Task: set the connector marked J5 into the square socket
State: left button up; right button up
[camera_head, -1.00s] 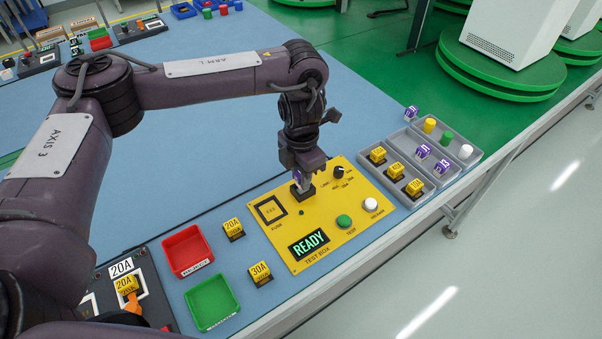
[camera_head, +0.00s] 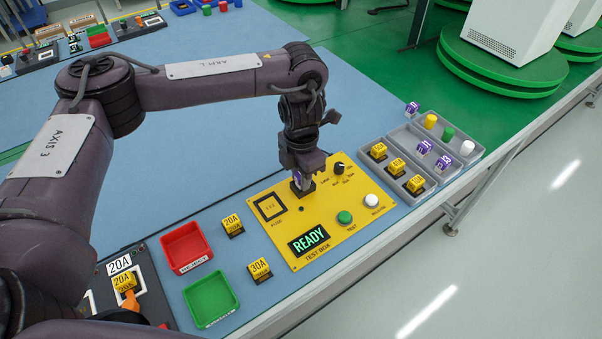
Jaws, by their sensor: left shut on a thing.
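My left gripper (camera_head: 299,178) points down at the yellow test box (camera_head: 338,226) and is shut on a small purple connector (camera_head: 297,183). The connector is mostly hidden by the fingers, and its marking cannot be read. It is at the dark square socket (camera_head: 305,192) near the box's back edge. I cannot tell how deep it sits in it. A second square frame, the fuse slot (camera_head: 270,207), lies to the left on the box. The screen (camera_head: 309,240) reads READY. My right gripper is not in view.
Grey trays (camera_head: 410,187) with yellow fuses, purple connectors (camera_head: 424,147) and coloured cylinders stand right of the box. Red (camera_head: 186,248) and green (camera_head: 211,298) bins and loose fuses (camera_head: 232,225) lie left.

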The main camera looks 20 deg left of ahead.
pick_arm(q)
jog(key=o, duration=1)
jog(key=shift+r+p, duration=0.65)
jog(key=shift+r, duration=3.2)
